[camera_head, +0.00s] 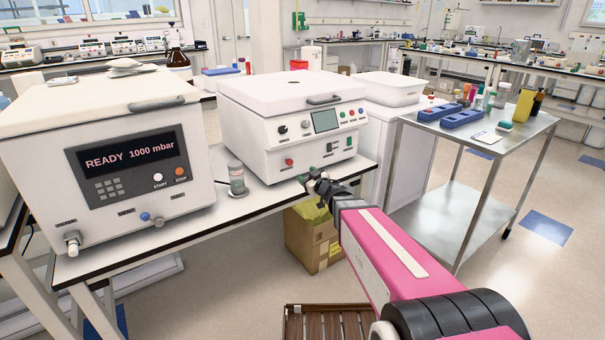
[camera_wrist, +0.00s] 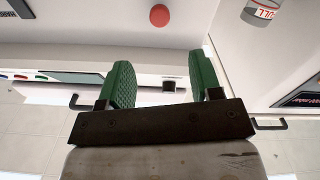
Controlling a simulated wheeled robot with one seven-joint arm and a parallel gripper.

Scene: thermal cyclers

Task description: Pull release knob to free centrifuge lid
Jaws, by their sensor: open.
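The centrifuge (camera_head: 290,118) is the white box in the middle of the bench, its lid (camera_head: 292,88) down with a grey handle (camera_head: 323,99). I cannot read which one is the release knob. My gripper (camera_head: 315,178) is open and empty, in front of the lower front panel at the bench edge. In the wrist view, the red knob (camera_wrist: 159,15) lies beyond the green fingers and a dark knob (camera_wrist: 168,85) shows between them, apart from both.
A white unit reading READY 1000 mbar (camera_head: 130,158) stands left. A grey canister (camera_head: 237,178) stands between it and the centrifuge. A steel cart (camera_head: 462,145) with blue racks is right. A cardboard box (camera_head: 312,245) sits below the bench.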

